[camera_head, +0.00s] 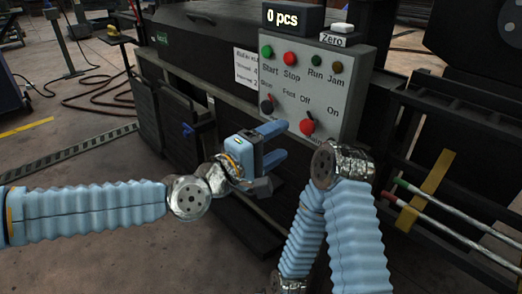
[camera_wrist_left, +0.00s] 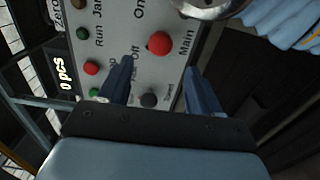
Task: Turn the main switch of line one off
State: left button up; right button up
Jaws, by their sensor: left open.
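The control panel (camera_head: 335,85) is a light grey box. The main switch (camera_head: 307,127) is a red knob low on its face, with Off and On printed above it; which way it points I cannot tell for sure. My left gripper (camera_head: 284,141) is open and empty just left of the switch, fingers toward the panel. In the left wrist view the red switch (camera_wrist_left: 159,43) shows ahead, between and beyond the open fingers of the left gripper (camera_wrist_left: 157,68), with no contact visible. My right arm's silver joint (camera_head: 341,165) is below the panel; its gripper is not seen.
A small black Slow/Fast knob (camera_head: 266,105) sits left of the main switch. Green Start (camera_head: 267,52) and red Stop (camera_head: 290,58) buttons are above. A 0 pcs display (camera_head: 293,18) and a Zero button (camera_head: 340,30) are on top. Rods (camera_head: 450,222) lie at right.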

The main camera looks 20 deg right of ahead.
pick_arm(q)
jog(key=shift+v, duration=2.3)
jog(key=w+a+f+y+p, duration=0.1)
jog(key=a+f+y+p, duration=0.15)
jog(key=f, duration=0.55)
jog(key=w+a+f+g+y+p, duration=0.1)
jog(key=w+a+f+y+p, duration=0.1)
jog(key=a+f, duration=0.35)
jog(key=w+a+f+y+p, duration=0.1)
jog(key=a+f+y+p, duration=0.1)
jog(key=f, duration=0.8)
jog(key=s+a+f+m+g+y+p, duration=0.2)
jog(key=s+a+f+g+y+p, duration=0.3)
jog(key=s+a+f, duration=0.9)
jog(key=a+f+y, duration=0.1)
jog(key=a+f, duration=0.2)
jog(key=shift+a+m, duration=0.35)
jog(key=shift+m, duration=0.05)
jog(key=shift+c, duration=0.3)
